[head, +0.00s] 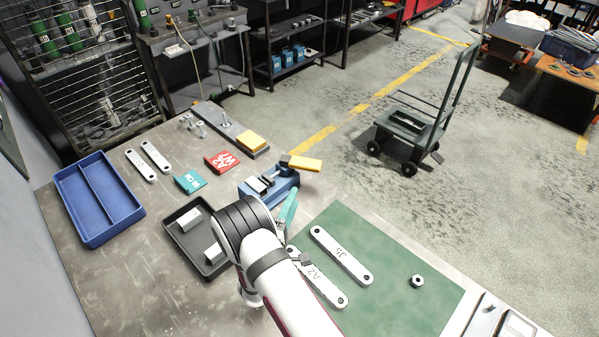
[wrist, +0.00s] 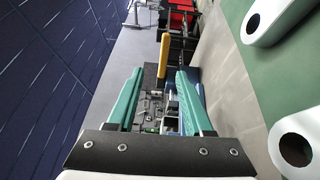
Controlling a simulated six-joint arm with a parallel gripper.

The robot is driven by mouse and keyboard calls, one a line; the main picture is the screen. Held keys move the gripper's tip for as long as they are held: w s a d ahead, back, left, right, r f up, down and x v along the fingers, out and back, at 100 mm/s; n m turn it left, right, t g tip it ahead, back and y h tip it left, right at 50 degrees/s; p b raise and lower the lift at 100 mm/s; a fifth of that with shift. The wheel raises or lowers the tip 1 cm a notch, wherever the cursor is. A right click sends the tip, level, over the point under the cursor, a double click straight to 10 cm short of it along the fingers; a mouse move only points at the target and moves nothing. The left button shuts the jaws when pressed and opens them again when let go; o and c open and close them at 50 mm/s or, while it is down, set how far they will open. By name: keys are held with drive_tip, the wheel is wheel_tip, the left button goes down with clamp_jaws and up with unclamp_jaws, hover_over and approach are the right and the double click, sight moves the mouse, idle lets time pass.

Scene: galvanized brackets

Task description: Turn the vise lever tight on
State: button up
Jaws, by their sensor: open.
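The blue vise (head: 262,192) stands on the bench near its far edge. Its lever, with a yellow grip (head: 305,164), sticks out to the right from the top of the vise. In the wrist view the yellow grip (wrist: 164,55) shows ahead, beyond and between the fingertips. My gripper (head: 290,206) is just in front of the vise, its teal fingers pointing toward the lever side. In the wrist view my gripper (wrist: 158,76) is open with nothing between its fingers. My arm and wrist hide part of the vise's near side in the head view.
A green mat (head: 410,310) at right holds brackets marked J5 (head: 341,256) and A2 (head: 325,287) and a nut (head: 417,281). A black tray (head: 176,238) with pale blocks is left of my wrist.

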sight(307, 170)
drive_tip(key=shift+s+d+f+n+y, duration=0.1)
drive_tip(key=shift+s+d+n+y, duration=0.3)
drive_tip(key=shift+y, duration=0.2)
drive_tip(key=shift+w, duration=0.3)
drive_tip(key=x, duration=1.4)
drive_tip(key=shift+w, duration=0.45)
drive_tip(key=shift+c, duration=0.3)
clamp_jaws()
